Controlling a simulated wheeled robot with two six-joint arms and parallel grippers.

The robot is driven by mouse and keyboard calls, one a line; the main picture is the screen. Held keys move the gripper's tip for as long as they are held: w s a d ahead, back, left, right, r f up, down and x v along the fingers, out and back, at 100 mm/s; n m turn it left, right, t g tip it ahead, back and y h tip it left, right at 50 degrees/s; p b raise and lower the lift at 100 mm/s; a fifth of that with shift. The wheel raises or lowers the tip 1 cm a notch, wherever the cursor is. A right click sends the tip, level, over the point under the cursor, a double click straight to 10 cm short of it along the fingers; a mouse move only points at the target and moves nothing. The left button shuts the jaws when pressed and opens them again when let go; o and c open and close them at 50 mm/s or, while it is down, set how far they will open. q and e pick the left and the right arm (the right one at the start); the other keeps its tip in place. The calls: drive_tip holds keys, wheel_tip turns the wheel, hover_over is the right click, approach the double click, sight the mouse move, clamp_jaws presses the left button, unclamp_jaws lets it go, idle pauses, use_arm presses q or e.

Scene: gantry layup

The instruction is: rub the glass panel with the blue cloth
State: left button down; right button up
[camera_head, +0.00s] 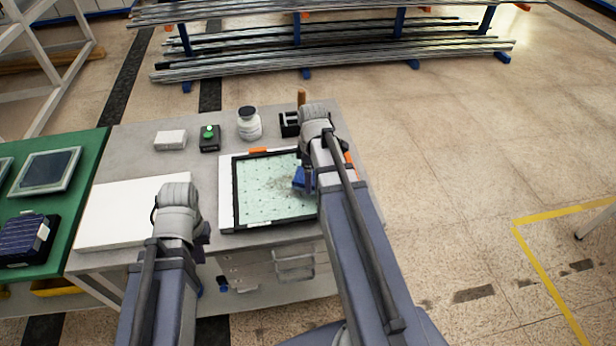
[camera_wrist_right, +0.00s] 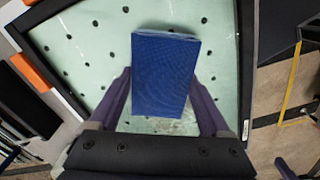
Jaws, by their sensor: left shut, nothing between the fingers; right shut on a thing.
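The glass panel (camera_head: 262,190) lies in a black frame on the grey table, pale green with a grid of dark dots. Brownish smudges show on it near its middle right. My right gripper (camera_head: 304,188) is over the right part of the panel. It is shut on the blue cloth (camera_head: 299,176), a folded block that also shows between the fingers in the right wrist view (camera_wrist_right: 164,74). I cannot tell whether the cloth touches the glass. My left gripper (camera_head: 202,240) is shut and empty, left of the panel near the table's front edge.
A white board (camera_head: 125,212) lies left of the panel. Behind stand a white box (camera_head: 170,140), a green button box (camera_head: 209,138), a white jar (camera_head: 249,124) and a dark holder (camera_head: 289,124). Orange clips (camera_head: 258,151) sit on the frame's edge. A green mat (camera_head: 75,190) lies at left.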

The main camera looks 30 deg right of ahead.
sight(286, 183)
drive_tip(key=shift+s+d, duration=0.2)
drive_tip(key=shift+d, duration=0.55)
drive_tip(key=shift+s+d, duration=0.15)
drive_tip(key=shift+d, duration=0.6)
drive_tip(key=shift+w+d, duration=0.15)
drive_tip(key=shift+w, duration=0.65)
drive_tip(key=shift+w+a, duration=0.25)
drive_tip(key=shift+a, duration=0.6)
drive_tip(key=shift+w+a, duration=0.25)
drive_tip(key=shift+a, duration=0.6)
drive_tip(key=shift+w+a, duration=0.3)
drive_tip(key=shift+a, duration=0.8)
drive_tip(key=shift+w+a, duration=0.35)
drive_tip(key=shift+a, duration=0.7)
drive_tip(key=shift+w+a, duration=0.3)
drive_tip(key=shift+a, duration=0.8)
